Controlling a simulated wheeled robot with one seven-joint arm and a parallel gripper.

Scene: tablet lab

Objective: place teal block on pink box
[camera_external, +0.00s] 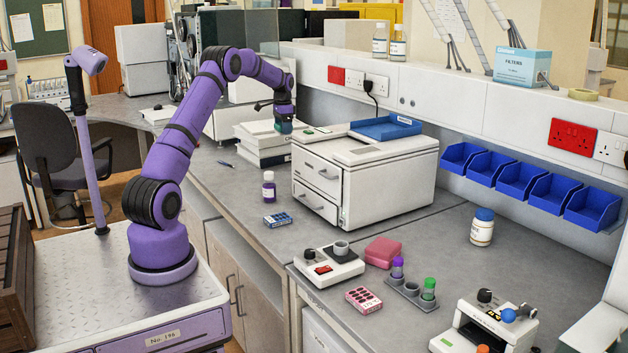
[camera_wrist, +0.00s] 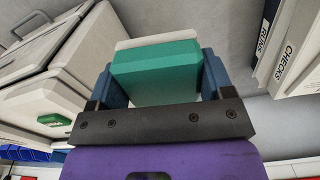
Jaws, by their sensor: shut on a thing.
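The teal block (camera_wrist: 157,72) sits between the two blue fingers of my gripper (camera_wrist: 160,85), which is shut on it; a pale layer shows along its far edge. In the external view, my gripper (camera_external: 283,118) is raised at the back of the bench, with the teal block (camera_external: 284,127) small and partly hidden at its end. It is between the binder stack and the white drawer unit. A plain pink box (camera_external: 383,251) lies on the front bench, far from my gripper. A smaller pink carton (camera_external: 363,299) with dark markings lies nearer the bench edge.
The white drawer unit (camera_external: 365,180) with a blue tray (camera_external: 385,127) on top stands between my gripper and the pink box. Binders (camera_external: 262,150) lie left of it. A tube rack (camera_external: 411,293), a white device (camera_external: 329,266) and a jar (camera_external: 482,227) stand near the pink box.

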